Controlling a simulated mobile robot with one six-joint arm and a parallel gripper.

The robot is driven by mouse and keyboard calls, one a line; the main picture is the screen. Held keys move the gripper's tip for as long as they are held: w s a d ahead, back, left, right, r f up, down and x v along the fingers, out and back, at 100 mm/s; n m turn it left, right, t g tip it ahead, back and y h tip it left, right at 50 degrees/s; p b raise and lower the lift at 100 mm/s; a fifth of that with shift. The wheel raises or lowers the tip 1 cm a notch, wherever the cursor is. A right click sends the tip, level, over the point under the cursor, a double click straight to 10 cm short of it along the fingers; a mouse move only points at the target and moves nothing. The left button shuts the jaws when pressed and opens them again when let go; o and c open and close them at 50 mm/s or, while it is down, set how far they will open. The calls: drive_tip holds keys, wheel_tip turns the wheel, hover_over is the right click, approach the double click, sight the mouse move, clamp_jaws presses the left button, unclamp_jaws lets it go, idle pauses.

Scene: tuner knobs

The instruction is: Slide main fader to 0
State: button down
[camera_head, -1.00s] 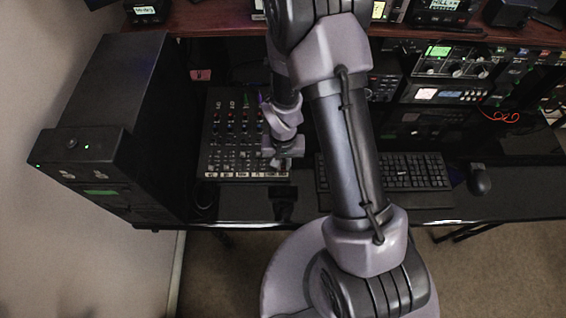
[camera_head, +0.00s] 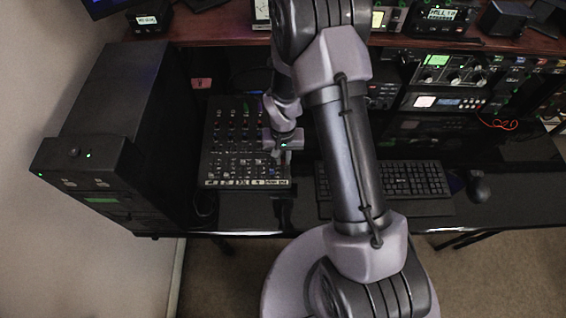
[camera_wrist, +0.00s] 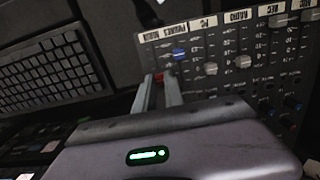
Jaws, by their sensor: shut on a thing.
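The mixer panel (camera_head: 222,170) stands on the desk left of my arm in the head view. Its labelled faders also show upside down in the wrist view, with the panel's top surface (camera_wrist: 215,88) at the right. The main fader's red cap (camera_wrist: 160,77) lies between my fingertips, near the "MAIN" end of the label strip. My gripper (camera_wrist: 160,84) is shut on this cap. In the head view my gripper (camera_head: 283,153) is at the mixer's right edge, and the cap is hidden there. The fader's exact scale reading cannot be told.
Other fader caps, one blue (camera_wrist: 179,54) and a pale one (camera_wrist: 211,68), stand close beside my fingers. A keyboard (camera_head: 415,180) lies to the right of the mixer. A black cabinet (camera_head: 120,100) stands to its left.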

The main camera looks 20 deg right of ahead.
drive_tip(key=c, duration=1.7)
unclamp_jaws()
wheel_tip(320, 180, up, 18)
drive_tip(key=p, duration=0.5)
drive_tip(key=shift+f, duration=0.25)
wheel_tip(320, 180, up, 5)
drive_tip(key=t+b, duration=0.1)
drive_tip(key=b, duration=0.1)
hover_over(283, 161)
drive_tip(key=s, duration=0.1)
drive_tip(key=s+a+r+t+y+b, duration=0.1)
drive_tip(key=s+a+r+t+b, duration=0.1)
drive_tip(key=s+r, duration=0.3)
drive_tip(key=s+a+r+t+y+b, duration=0.1)
drive_tip(key=s+r, duration=0.4)
drive_tip(key=s, duration=0.7)
drive_tip(key=a+t+b, duration=0.1)
drive_tip(key=a+b, duration=0.1)
drive_tip(key=shift+m+t+b, duration=0.3)
drive_tip(key=shift+m+t, duration=0.1)
